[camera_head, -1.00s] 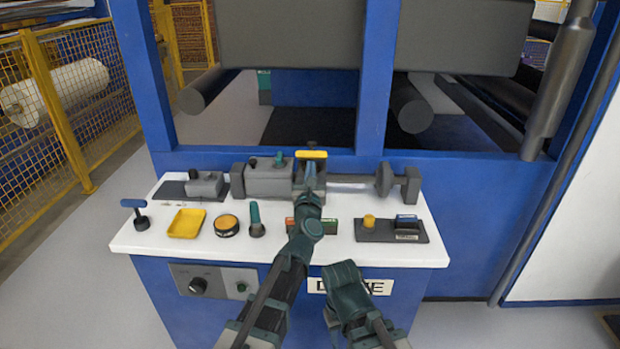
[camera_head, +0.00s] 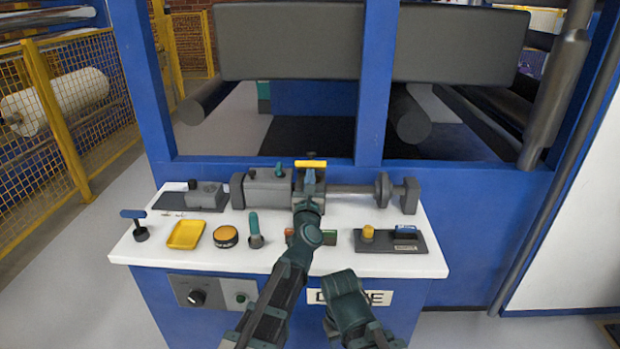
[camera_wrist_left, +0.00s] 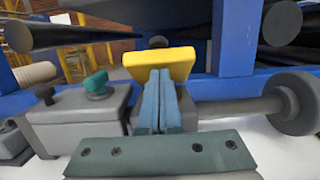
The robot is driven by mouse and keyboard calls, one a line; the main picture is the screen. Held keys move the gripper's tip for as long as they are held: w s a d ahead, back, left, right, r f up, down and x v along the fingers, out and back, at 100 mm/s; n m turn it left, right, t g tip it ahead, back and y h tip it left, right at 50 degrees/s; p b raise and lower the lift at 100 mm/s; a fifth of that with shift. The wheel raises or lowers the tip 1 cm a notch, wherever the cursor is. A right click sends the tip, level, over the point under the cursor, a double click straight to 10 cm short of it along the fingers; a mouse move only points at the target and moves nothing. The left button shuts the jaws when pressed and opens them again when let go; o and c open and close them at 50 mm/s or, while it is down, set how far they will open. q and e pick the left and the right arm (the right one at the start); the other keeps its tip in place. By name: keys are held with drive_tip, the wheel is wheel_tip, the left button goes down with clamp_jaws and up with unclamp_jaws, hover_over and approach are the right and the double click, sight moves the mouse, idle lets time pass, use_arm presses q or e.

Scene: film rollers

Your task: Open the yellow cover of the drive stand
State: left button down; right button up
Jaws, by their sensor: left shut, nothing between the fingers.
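The yellow cover (camera_head: 311,163) sits on the grey drive stand (camera_head: 268,187), at the middle of its top in the head view. In the left wrist view the cover (camera_wrist_left: 160,66) is a yellow plate straight ahead. My left gripper (camera_head: 309,180) is shut and empty, its blue fingers (camera_wrist_left: 160,105) pressed together just below and in front of the cover. The fingertips overlap the cover's lower edge in the picture; I cannot tell if they touch. My right arm shows at the bottom, but its fingers are not visible.
The white tabletop (camera_head: 330,262) holds a blue-handled tool (camera_head: 133,215), a yellow tray (camera_head: 186,234), a round yellow-topped part (camera_head: 226,236), a green-handled tool (camera_head: 255,230) and a grey control pad (camera_head: 390,241). A shaft with a disc (camera_head: 382,190) extends right. Blue frame posts stand behind.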

sight(311, 161)
use_arm(q)
drive_tip(key=shift+w+r, duration=0.1)
drive_tip(key=shift+r, duration=0.15)
drive_tip(key=shift+w+r+p, duration=0.25)
drive_tip(key=shift+r+p, duration=0.25)
drive_tip(key=shift+p, duration=0.1)
drive_tip(key=shift+w+r+p, duration=0.25)
drive_tip(key=shift+r+p, duration=0.2)
drive_tip(key=shift+p, duration=0.1)
drive_tip(key=shift+w+r+p, duration=0.7)
drive_tip(key=shift+r+p, duration=0.15)
drive_tip(key=shift+w+r+p, duration=0.45)
drive_tip(key=shift+w, duration=0.15)
drive_tip(key=shift+w+r+p, duration=0.25)
drive_tip(key=shift+w, duration=0.3)
drive_tip(key=shift+w+r+p, duration=0.25)
drive_tip(key=shift+w, duration=0.25)
drive_tip(key=shift+r, duration=0.1)
